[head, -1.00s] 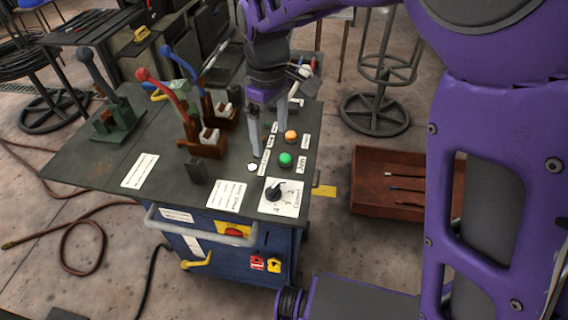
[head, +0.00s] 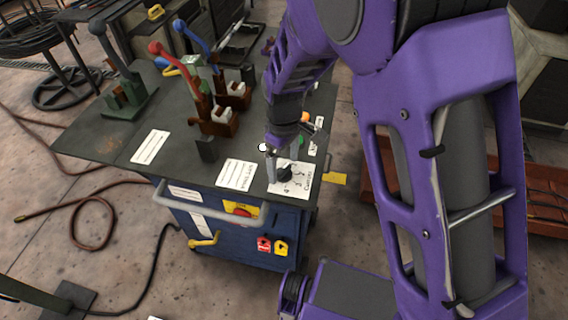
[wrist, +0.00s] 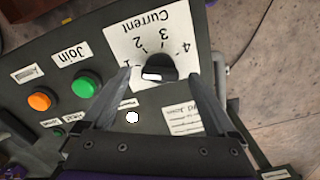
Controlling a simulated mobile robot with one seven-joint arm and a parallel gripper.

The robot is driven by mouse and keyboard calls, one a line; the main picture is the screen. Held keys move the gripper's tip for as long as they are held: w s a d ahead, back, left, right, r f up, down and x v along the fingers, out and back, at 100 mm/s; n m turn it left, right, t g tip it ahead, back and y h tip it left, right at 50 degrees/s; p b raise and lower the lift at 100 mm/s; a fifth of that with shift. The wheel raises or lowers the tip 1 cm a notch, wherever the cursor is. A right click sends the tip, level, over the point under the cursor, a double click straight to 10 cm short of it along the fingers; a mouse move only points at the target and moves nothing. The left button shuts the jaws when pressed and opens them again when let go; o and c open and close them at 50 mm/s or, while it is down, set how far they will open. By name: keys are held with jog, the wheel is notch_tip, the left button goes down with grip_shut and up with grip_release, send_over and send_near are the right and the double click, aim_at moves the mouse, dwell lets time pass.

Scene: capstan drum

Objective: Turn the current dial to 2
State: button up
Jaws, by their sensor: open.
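The current dial is a black knob (wrist: 158,67) on a white plate (wrist: 120,40) printed "Current" with the numbers 1 to 4. In the head view the knob (head: 285,174) sits at the front right corner of the bench top. My gripper (wrist: 156,72) is open, with one finger on each side of the knob. In the wrist view a gap shows beside the knob on both sides. I cannot tell for certain which number the knob points at. In the head view my gripper (head: 283,170) points down over the plate and partly hides it.
Green (wrist: 85,85) and orange (wrist: 40,100) buttons are beside the plate. Levers with red (head: 157,48) and blue (head: 181,27) handles stand farther back left. A grey rail (head: 210,210) runs along the bench front. A red-brown tray lies on the floor at right.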

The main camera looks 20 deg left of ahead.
jog(key=shift+f, duration=0.3)
jog(key=c, duration=1.4)
jog(key=shift+o, duration=0.2)
jog(key=shift+r+m, duration=0.1)
jog(key=shift+m, duration=0.2)
jog(key=m+p, duration=0.1)
jog(key=m, duration=0.2)
jog(key=shift+m, duration=2.6)
jog(key=shift+p, duration=0.3)
